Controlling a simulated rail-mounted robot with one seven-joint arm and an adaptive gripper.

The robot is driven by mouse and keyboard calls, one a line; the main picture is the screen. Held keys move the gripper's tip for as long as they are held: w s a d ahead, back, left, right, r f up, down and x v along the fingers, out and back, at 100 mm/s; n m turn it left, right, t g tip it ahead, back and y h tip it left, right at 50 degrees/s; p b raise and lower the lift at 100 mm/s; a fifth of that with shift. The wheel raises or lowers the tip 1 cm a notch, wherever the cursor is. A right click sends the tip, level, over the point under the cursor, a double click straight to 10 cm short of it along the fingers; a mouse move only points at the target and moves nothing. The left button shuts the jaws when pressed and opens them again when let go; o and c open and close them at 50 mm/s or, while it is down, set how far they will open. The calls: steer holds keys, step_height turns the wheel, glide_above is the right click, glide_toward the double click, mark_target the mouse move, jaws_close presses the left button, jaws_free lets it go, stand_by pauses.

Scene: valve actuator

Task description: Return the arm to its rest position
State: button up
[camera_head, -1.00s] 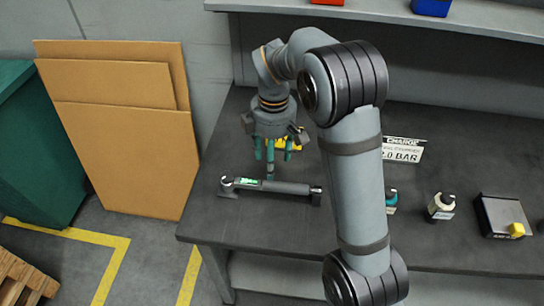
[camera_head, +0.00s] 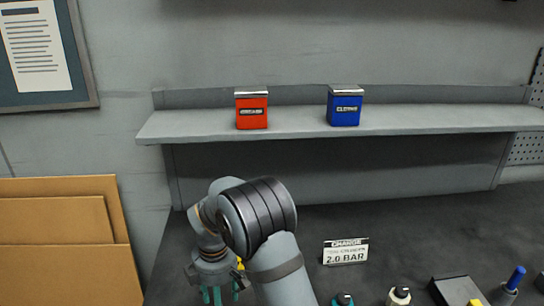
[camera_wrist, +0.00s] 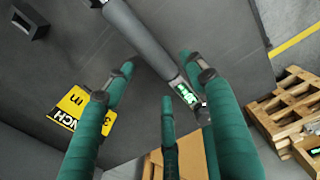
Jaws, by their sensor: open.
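My gripper (camera_head: 218,295) shows at the bottom left of the head view, at the end of my bent arm, with its fingertips cut off by the frame edge. In the wrist view my gripper (camera_wrist: 155,75) has its green fingers spread, with nothing held between them. A grey tool with a lit green display (camera_wrist: 187,94) lies on the dark bench beyond the fingers. One finger hides part of its display end. The tool is outside the head view now.
A red box (camera_head: 251,109) and a blue box (camera_head: 344,106) stand on the shelf (camera_head: 200,124) above the bench. A "2.0 BAR" sign (camera_head: 346,252) and small bottles (camera_head: 398,296) are right of my arm. Cardboard (camera_head: 60,240) leans at left. A pallet (camera_wrist: 290,110) lies on the floor.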

step_height(320, 180, down, 6)
steer(key=shift+r, duration=0.15)
steer(key=shift+a+r+p, duration=0.1)
steer(key=shift+r+p, duration=0.3)
steer(key=shift+p, duration=0.05)
steer(key=shift+f, duration=0.1)
